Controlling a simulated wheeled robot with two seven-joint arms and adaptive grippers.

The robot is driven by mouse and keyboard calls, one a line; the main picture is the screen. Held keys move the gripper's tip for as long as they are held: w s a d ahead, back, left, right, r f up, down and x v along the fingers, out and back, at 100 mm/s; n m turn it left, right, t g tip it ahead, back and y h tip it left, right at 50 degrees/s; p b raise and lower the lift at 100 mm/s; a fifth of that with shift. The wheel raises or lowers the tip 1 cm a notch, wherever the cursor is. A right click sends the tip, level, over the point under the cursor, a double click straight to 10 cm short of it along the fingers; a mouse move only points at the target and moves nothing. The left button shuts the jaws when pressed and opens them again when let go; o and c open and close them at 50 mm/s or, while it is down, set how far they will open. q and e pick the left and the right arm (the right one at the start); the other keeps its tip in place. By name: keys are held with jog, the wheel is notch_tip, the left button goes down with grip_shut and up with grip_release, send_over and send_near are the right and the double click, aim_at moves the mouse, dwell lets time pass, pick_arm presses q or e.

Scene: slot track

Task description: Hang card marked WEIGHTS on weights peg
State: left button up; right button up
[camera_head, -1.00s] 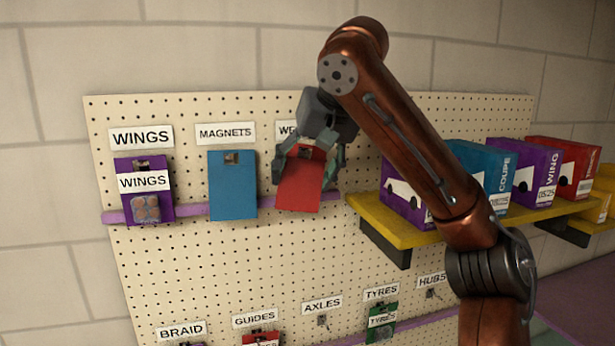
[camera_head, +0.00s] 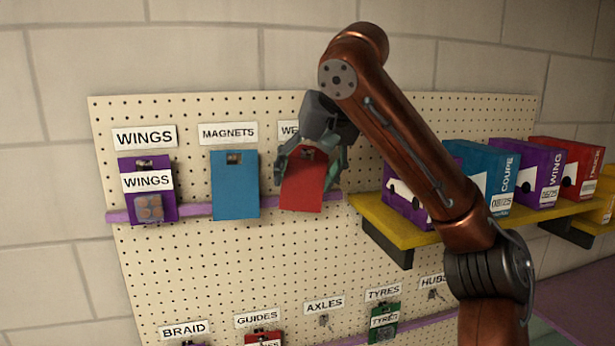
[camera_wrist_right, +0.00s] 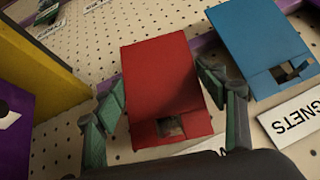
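A plain red card (camera_head: 306,184) is at the pegboard beneath the partly covered sign reading "WE" (camera_head: 289,130). No lettering on the card is readable. My right gripper (camera_head: 308,168) has one finger along each side edge of the card; both seem to touch it. In the right wrist view the red card (camera_wrist_right: 165,85) lies between the green finger pads of the right gripper (camera_wrist_right: 160,72). Its hanging hole shows something pale inside, and I cannot tell whether the peg passes through it. The weights peg is not clearly visible. My left gripper is out of view.
A blue card (camera_head: 235,187) hangs under the MAGNETS sign (camera_head: 228,133), just left of the red card. A purple WINGS card (camera_head: 148,205) hangs farther left. A yellow shelf (camera_head: 400,234) with several boxes juts out at the right. Bare pegboard (camera_head: 215,265) lies below.

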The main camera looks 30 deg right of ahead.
jog(key=o, duration=0.4)
jog(key=shift+r, duration=0.1)
jog(key=v, duration=0.8)
jog(key=shift+d, duration=0.1)
